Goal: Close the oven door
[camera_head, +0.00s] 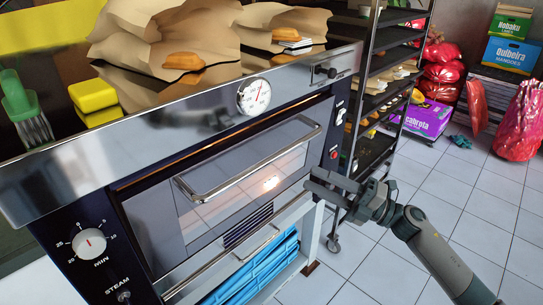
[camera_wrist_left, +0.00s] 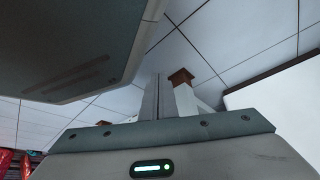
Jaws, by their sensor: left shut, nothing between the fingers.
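The oven (camera_head: 215,135) fills the left and middle of the head view. Its glass door (camera_head: 165,228) stands upright at the oven front, with a chrome bar handle (camera_head: 245,165) across it. A thin warm glow shows along the door's top edge; I cannot tell whether it is fully flush. My right gripper (camera_head: 308,180) is beside the door's lower right corner, its fingers apart and empty, pointing left. I cannot tell whether it touches the door. My left gripper (camera_wrist_left: 157,80) shows only in the left wrist view, shut and empty, over the floor.
Blue trays (camera_head: 255,275) sit in the stand under the oven. A dark rack (camera_head: 375,90) stands to the right. Bread on paper (camera_head: 190,50) and a yellow sponge (camera_head: 92,95) lie on top. Tiled floor (camera_head: 450,195) is free at right.

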